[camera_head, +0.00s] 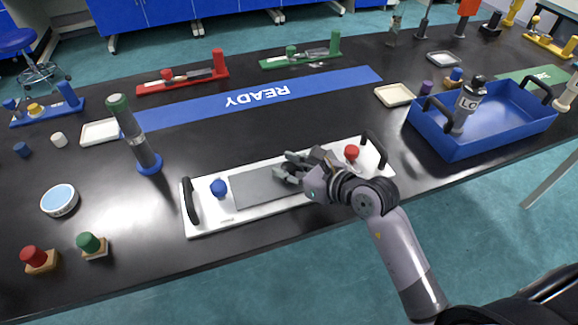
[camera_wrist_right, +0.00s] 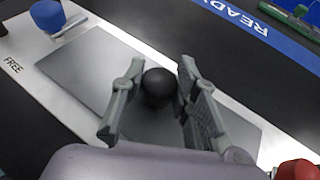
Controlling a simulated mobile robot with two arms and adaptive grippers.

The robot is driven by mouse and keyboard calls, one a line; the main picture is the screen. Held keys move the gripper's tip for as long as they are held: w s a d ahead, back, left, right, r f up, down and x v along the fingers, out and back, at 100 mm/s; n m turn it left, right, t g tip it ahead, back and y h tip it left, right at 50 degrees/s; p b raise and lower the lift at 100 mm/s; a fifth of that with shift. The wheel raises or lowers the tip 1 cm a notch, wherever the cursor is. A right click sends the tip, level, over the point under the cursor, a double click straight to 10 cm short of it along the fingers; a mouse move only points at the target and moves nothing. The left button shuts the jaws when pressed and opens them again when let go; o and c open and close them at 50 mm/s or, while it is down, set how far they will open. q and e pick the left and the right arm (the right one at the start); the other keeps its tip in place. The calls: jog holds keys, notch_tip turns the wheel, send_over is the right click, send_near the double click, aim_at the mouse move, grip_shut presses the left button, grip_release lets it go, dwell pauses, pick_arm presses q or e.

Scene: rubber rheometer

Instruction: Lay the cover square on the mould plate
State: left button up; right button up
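The grey cover (camera_head: 255,187) is a flat rectangular plate. It lies on the long white mould plate (camera_head: 232,218), between a blue knob (camera_head: 218,186) and a red knob (camera_head: 351,152); its right end is hidden by my gripper. In the right wrist view the cover (camera_wrist_right: 85,70) has a round black knob (camera_wrist_right: 158,87) on it. My right gripper (camera_head: 285,168) is low over the cover. Its two fingers (camera_wrist_right: 160,85) are apart, one on each side of the black knob, with a small gap visible at the left finger. My left gripper is not in view.
Black handles (camera_head: 190,201) stand at both ends of the white plate. A blue tray (camera_head: 490,135) holding a bottle is at the right. A tall green-topped cylinder (camera_head: 135,135) stands behind left. A blue READY strip (camera_head: 330,90) crosses the table behind, with bare table before it.

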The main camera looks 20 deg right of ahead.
jog(key=o, duration=0.5)
jog(key=shift+c, duration=0.2)
jog(key=shift+s+d+r, duration=0.1)
jog(key=shift+r, duration=0.05)
jog(key=p+v, duration=0.3)
jog(key=v, duration=0.7)
jog(key=shift+s+d, duration=0.1)
jog(key=shift+s, duration=0.1)
jog(key=shift+s+d+r, duration=0.25)
jog(key=shift+s+r, duration=0.05)
jog(key=shift+s, duration=0.2)
